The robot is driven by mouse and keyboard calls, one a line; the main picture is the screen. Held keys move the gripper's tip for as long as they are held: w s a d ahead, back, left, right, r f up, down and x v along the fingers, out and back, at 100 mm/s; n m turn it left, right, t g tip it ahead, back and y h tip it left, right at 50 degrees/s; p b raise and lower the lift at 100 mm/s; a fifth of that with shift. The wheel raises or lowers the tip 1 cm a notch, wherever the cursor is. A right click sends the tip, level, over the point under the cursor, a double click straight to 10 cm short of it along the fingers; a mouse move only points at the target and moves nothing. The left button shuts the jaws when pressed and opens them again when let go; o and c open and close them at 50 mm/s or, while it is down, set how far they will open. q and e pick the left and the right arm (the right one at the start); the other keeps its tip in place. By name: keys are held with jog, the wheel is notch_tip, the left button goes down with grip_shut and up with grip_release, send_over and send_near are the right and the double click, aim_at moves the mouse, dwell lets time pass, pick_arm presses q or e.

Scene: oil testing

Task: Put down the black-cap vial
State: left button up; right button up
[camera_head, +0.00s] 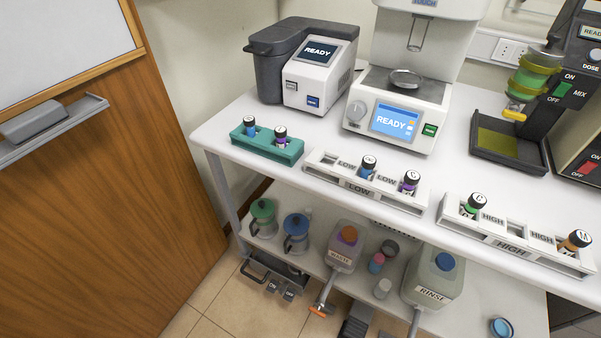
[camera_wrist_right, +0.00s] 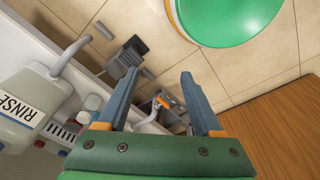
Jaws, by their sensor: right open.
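Another blue vial (camera_head: 367,169) and purple vial (camera_head: 409,184) stand in the white LOW rack (camera_head: 385,196). A green vial (camera_head: 470,207) and an orange vial (camera_head: 572,243) stand in the white HIGH rack (camera_head: 480,232). In the right wrist view, my right gripper (camera_wrist_right: 157,75) is open, with nothing between its fingers. Neither gripper shows in the head view.
A tester reading READY (camera_head: 318,66) and another READY machine (camera_head: 395,105) stand behind the racks. The lower shelf holds a waste bottle (camera_head: 344,250), a rinse bottle (camera_head: 430,282) and small jugs. A large green disc (camera_wrist_right: 226,18) shows close in the right wrist view.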

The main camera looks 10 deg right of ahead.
jog(key=s, duration=0.1)
jog(key=s+f, duration=0.1)
jog(key=s, duration=0.1)
jog(key=s+d+f, duration=0.1)
jog(key=s, duration=0.1)
jog(key=shift+f, duration=0.1)
dwell(0.7)
